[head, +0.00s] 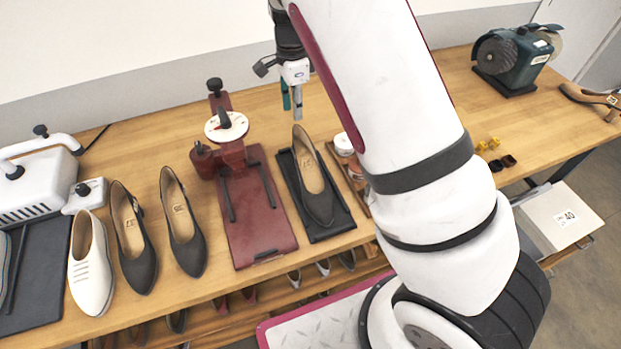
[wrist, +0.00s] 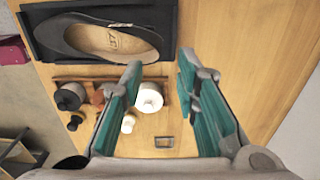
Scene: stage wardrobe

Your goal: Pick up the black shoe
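A black shoe (head: 317,200) with a tan lining lies on a black tray (head: 345,221) near the middle of the bench. The shoe also shows at the top of the wrist view (wrist: 148,53), lying across the tray there (wrist: 38,19). Two more black shoes, one with a strap (head: 137,262) and one without (head: 188,250), stand further left on the bench. My gripper (head: 291,102) is above the bench, behind the heel of the tray's shoe in the head view. In the wrist view its teal fingers (wrist: 158,70) are apart with nothing held between them.
A dark red press (head: 257,240) stands left of the tray. A rack (head: 335,152) with jars, including a white jar (wrist: 149,97), is close on its right. A cream shoe (head: 91,270) stands at left, a green grinder (head: 518,58) at back right. Bare wood lies behind the tray.

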